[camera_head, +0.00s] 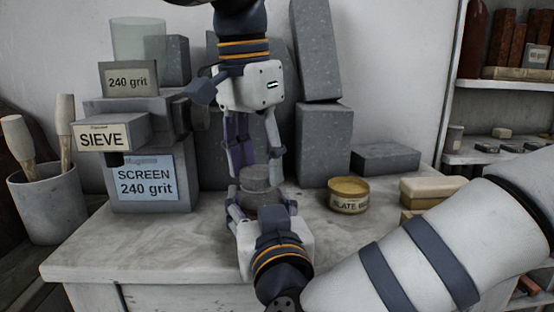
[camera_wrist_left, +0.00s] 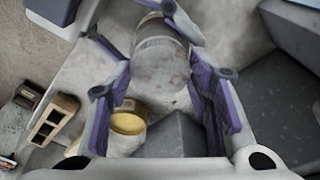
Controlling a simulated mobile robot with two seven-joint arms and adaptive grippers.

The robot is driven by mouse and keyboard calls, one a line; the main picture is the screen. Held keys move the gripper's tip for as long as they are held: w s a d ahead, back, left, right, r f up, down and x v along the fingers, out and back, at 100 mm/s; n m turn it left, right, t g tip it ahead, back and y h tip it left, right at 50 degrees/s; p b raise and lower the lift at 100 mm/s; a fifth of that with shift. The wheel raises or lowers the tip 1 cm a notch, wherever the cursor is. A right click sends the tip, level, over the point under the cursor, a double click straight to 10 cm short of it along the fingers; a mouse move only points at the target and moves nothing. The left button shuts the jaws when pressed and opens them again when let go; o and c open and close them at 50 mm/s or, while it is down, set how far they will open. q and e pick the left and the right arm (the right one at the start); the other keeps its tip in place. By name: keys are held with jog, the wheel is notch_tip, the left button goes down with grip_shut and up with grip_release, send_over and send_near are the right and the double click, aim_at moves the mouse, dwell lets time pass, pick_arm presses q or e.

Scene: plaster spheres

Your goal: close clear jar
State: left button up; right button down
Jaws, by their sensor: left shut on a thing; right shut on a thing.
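A clear jar (camera_head: 262,198) with grey contents stands over the worktop, between my two grippers. A grey disc-like top part (camera_head: 256,172) sits at its upper end; I cannot tell whether it is fully seated. My left gripper (camera_head: 257,163) points down from above and is shut on this top part, likely the jar's lid. My right gripper (camera_head: 262,206) reaches in from the front and is shut around the jar's lower body. In the left wrist view the jar (camera_wrist_left: 160,62) lies between the purple-padded fingers of my left gripper (camera_wrist_left: 155,62). The fingers hide parts of it.
A yellow tin (camera_head: 348,196) and pale blocks (camera_head: 432,190) stand to the right on the worktop (camera_head: 150,243). Tall grey blocks (camera_head: 322,140) stand behind. Boxes marked SIEVE (camera_head: 100,137) and SCREEN (camera_head: 150,185) are at left. The front left worktop is clear.

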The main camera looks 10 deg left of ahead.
pick_arm(q)
jog(key=m, duration=0.4)
jog(key=shift+w+h, duration=0.1)
jog(key=shift+h, duration=0.2)
jog(key=m, duration=0.4)
jog(key=shift+a+g, duration=0.1)
jog(key=shift+g, duration=0.3)
jog(key=m, duration=0.4)
jog(key=shift+w+f, duration=0.1)
jog(key=shift+w, duration=0.05)
jog(key=m, duration=0.4)
jog(key=shift+g, duration=0.4)
jog(key=m, duration=0.3)
jog(key=shift+w+m, duration=0.1)
jog(key=shift+m, duration=0.2)
jog(key=m, duration=0.4)
jog(key=shift+g, duration=0.4)
jog(key=m, duration=0.3)
jog(key=m+y, duration=0.1)
jog(key=m, duration=0.2)
jog(key=shift+d+m, duration=0.2)
jog(key=shift+m, duration=0.1)
jog(key=m, duration=0.3)
jog(key=shift+y, duration=0.3)
jog(key=o, duration=0.8)
